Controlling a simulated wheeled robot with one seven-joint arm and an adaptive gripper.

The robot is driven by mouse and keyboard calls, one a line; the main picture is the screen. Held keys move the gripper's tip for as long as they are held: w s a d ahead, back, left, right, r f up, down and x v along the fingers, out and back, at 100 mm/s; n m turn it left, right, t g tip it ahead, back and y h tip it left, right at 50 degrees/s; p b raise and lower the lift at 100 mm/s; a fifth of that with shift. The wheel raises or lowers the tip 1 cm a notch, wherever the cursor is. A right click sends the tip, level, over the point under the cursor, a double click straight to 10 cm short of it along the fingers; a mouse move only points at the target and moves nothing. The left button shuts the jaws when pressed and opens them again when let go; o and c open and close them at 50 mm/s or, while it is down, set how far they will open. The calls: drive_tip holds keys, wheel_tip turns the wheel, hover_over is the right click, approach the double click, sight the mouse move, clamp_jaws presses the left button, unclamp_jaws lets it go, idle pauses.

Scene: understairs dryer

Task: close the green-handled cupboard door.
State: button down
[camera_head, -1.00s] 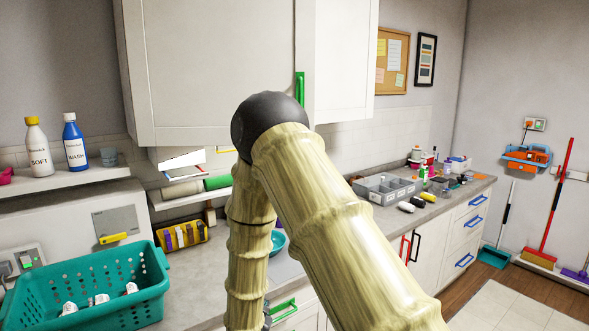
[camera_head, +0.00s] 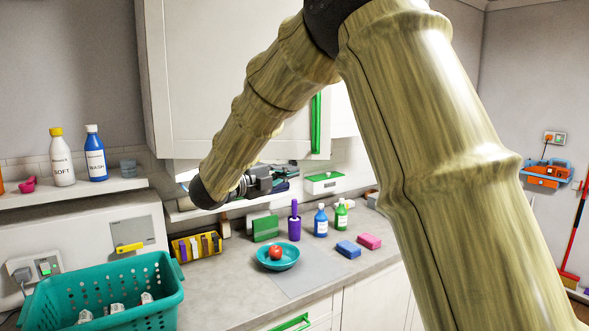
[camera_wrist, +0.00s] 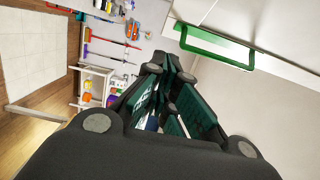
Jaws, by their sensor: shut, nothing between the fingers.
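A white upper cupboard door (camera_head: 230,55) with a vertical green handle (camera_head: 316,123) fills the upper middle of the head view. My arm hides part of it, and I cannot tell how far it stands open. The green handle also shows at the upper right of the wrist view (camera_wrist: 214,46), on a white panel. My gripper (camera_head: 288,176) is below the door's lower edge in the head view, pointing right. Its dark green fingers show in the wrist view (camera_wrist: 168,95); they are shut, empty and apart from the handle. Another green handle (camera_head: 292,323) is on the white front below the counter.
Below my gripper the counter holds a teal bowl (camera_head: 278,257) with a red item, bottles (camera_head: 321,220) and sponges (camera_head: 348,249). A teal basket (camera_head: 100,290) stands front left. More bottles (camera_head: 61,158) stand on the left ledge. The grey mat's front is clear.

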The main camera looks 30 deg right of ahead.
drive_tip(key=p, duration=0.4)
approach(323, 159)
drive_tip(key=s+d, duration=0.2)
drive_tip(key=w+d+p, duration=0.2)
drive_tip(key=w, duration=0.1)
drive_tip(key=shift+w+d+f, duration=0.15)
